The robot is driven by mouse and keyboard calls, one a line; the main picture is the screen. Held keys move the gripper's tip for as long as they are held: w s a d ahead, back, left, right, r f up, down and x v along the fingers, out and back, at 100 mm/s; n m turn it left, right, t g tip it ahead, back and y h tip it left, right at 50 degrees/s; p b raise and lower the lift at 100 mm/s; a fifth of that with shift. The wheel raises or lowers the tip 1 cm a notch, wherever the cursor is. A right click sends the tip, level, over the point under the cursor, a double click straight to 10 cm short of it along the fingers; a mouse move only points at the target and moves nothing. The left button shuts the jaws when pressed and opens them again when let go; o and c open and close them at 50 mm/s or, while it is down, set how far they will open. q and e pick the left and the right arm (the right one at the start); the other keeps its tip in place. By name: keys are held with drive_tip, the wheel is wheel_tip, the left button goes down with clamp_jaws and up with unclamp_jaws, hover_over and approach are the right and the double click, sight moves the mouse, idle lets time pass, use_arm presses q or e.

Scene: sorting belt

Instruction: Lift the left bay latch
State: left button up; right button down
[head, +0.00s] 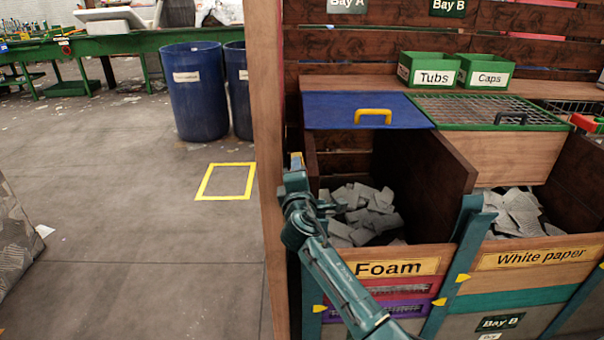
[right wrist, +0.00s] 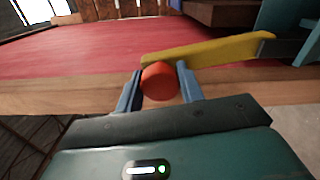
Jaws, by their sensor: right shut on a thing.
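My right gripper (right wrist: 160,82) has its two blue fingers on either side of a round orange-red knob (right wrist: 160,81), shut on it. A yellow latch lever (right wrist: 205,49) runs from behind the knob up to the right, to a dark bracket, slightly tilted. In the head view my right arm reaches up in front of the left bay, the Foam bay (head: 398,267); its fingertips and the knob cannot be made out there. Small yellow pieces (head: 318,308) show on the bay posts. My left gripper is not in view.
A wooden post (head: 264,120) stands just left of my arm. The Foam bay holds grey scraps (head: 362,212); a blue lid (head: 368,110) with a yellow handle is above it. The White paper bay (head: 535,258) is to the right. The floor (head: 130,250) at left is mostly clear.

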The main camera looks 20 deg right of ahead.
drive_tip(key=shift+r, duration=0.2)
drive_tip(key=c, duration=0.9)
unclamp_jaws()
drive_tip(key=shift+f, duration=0.15)
drive_tip(key=v, duration=1.3)
drive_tip(key=shift+s+b, duration=0.1)
drive_tip(key=shift+b, duration=0.2)
drive_tip(key=s+f+m+g+y+p, duration=0.1)
drive_tip(key=s+f+m+g+y, duration=0.15)
drive_tip(key=s+f, duration=0.4)
drive_tip(key=s+f+m+g+y, duration=0.2)
drive_tip(key=s+f+m, duration=0.15)
drive_tip(key=f, duration=0.55)
drive_tip(key=s+f+m+y, duration=0.1)
drive_tip(key=s+f+m, duration=0.1)
drive_tip(key=s, duration=0.3)
drive_tip(key=s+f+m+g+y+p, duration=0.1)
drive_tip(key=s+f+m, duration=0.1)
drive_tip(key=s, duration=0.3)
drive_tip(key=s+f+m+g+y, duration=0.1)
drive_tip(key=s+f+m, duration=0.1)
drive_tip(key=s+m, duration=0.2)
drive_tip(key=shift+s+d+f, duration=0.15)
drive_tip(key=shift+s+f, duration=0.05)
drive_tip(key=shift+s, duration=0.3)
